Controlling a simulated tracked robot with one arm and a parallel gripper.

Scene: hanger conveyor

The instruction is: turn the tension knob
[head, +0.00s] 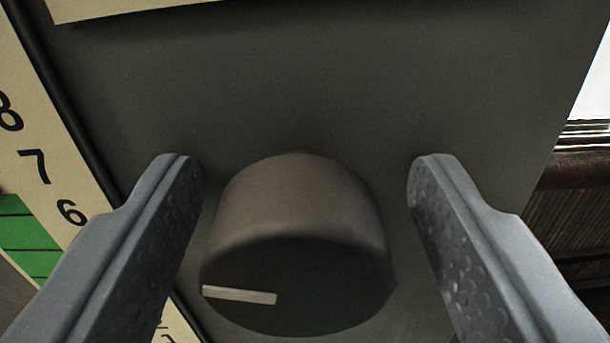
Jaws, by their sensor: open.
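The tension knob (300,225) is a dark, round, brownish-grey knob on a grey panel in the lower middle of the head view. A pale pointer line (240,295) on its face points left. My gripper (305,180) is open, with one finger on the left and one on the right of the knob. A gap shows between each finger and the knob, wider on the right. The fingers appear not to touch it. The lower part of each finger runs out of the picture.
The grey panel (300,90) around the knob is bare. On the left is a cream scale (75,170) with black numbers, including 8, 7 and 6, and a green band (25,235). A cream plate (100,8) edges the top. Beyond the panel's right edge is a dark ribbed background.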

